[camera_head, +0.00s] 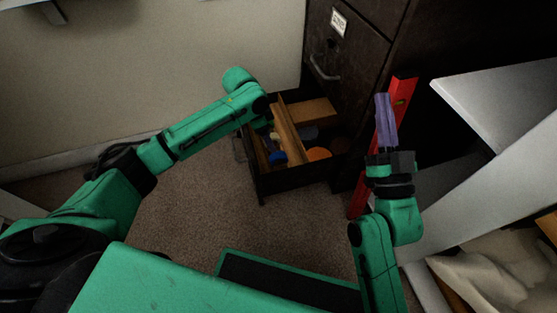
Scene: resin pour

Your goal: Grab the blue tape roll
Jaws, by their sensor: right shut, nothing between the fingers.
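A small blue object (277,157), which looks like the blue tape roll, lies inside the open drawer (290,181) near its front left. It is too small to make out its hole. My left arm reaches in from the left and ends over the drawer's back left side. Its fingers do not show. My right gripper (382,98), with purple fingers, is shut and empty. It points upward to the right of the drawer, well apart from the blue object.
An orange round object (318,153) and wooden pieces (287,128) share the drawer. A dark cabinet (345,65) stands behind. A red level-like bar (401,93) leans behind my right gripper. A pale panel (500,95) is at right. Carpet (195,205) in front is clear.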

